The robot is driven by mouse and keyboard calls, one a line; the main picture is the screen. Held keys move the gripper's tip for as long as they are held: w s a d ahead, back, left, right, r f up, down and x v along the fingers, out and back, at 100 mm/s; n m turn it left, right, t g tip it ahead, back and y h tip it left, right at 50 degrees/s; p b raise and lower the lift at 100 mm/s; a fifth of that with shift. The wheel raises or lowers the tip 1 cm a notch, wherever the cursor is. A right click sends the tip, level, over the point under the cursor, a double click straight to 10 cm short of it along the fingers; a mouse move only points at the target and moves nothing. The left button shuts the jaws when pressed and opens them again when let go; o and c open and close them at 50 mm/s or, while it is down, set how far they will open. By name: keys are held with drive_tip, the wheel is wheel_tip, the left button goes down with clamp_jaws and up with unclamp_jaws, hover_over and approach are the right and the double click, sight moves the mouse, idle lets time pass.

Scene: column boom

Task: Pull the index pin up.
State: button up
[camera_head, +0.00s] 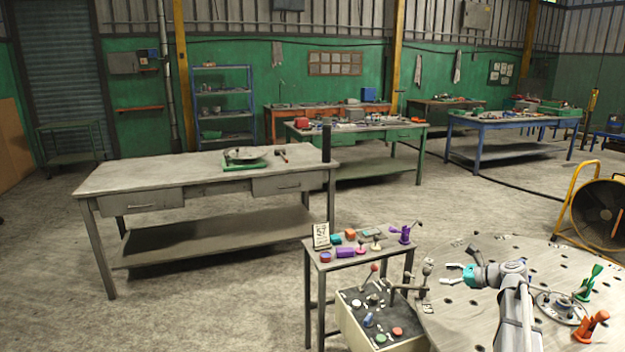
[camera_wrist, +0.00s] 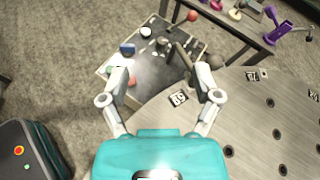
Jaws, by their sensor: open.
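My gripper (camera_head: 444,274) is open and empty at the left edge of the round perforated table, its fingers pointing left. It also shows in the wrist view (camera_wrist: 163,78), fingers spread, with the control box (camera_wrist: 118,60) below and beyond them. The box (camera_head: 352,318) has a dark sloped top with several levers, knobs and buttons. A grey lever with a knob (camera_head: 427,268) stands just left of my fingertips in the head view. A grey round flanged fixture (camera_head: 546,300) sits on the table, partly behind my arm. I cannot tell for sure which small part is the index pin.
The perforated table (camera_head: 470,325) also holds green (camera_head: 590,283) and orange (camera_head: 590,326) clamps. A small grey stand (camera_head: 338,262) behind the box carries coloured parts and a purple clamp (camera_head: 404,234). A long grey workbench (camera_head: 150,178) stands further back. A yellow-framed fan (camera_head: 600,212) is at right.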

drive_tip(key=s+a+f+n+g+h+b, duration=0.2)
drive_tip(key=s+a+f+n+g, duration=0.1)
drive_tip(key=s+a+f+n, duration=0.4)
drive_tip(key=s+a+f+n+g+h+b, duration=0.1)
drive_tip(key=s+a+f+n+g+b, duration=0.15)
drive_tip(key=a+f, duration=0.45)
drive_tip(key=s+a+f+n+g+h+b, duration=0.25)
drive_tip(key=s+a+f+n+h, duration=0.2)
drive_tip(key=s+n, duration=0.3)
drive_tip(key=s+a+f+n+g+h+b, duration=0.1)
drive_tip(key=s+a+f+n+h+b, duration=0.2)
drive_tip(key=s+a+n, duration=0.45)
wheel_tip(320, 180, up, 16)
drive_tip(key=s+d+p, duration=0.1)
drive_tip(key=d+p, duration=0.1)
drive_tip(key=p, duration=1.4)
drive_tip(key=shift+s+m, duration=0.15)
drive_tip(key=shift+m, duration=0.2)
drive_tip(key=shift+f, duration=0.15)
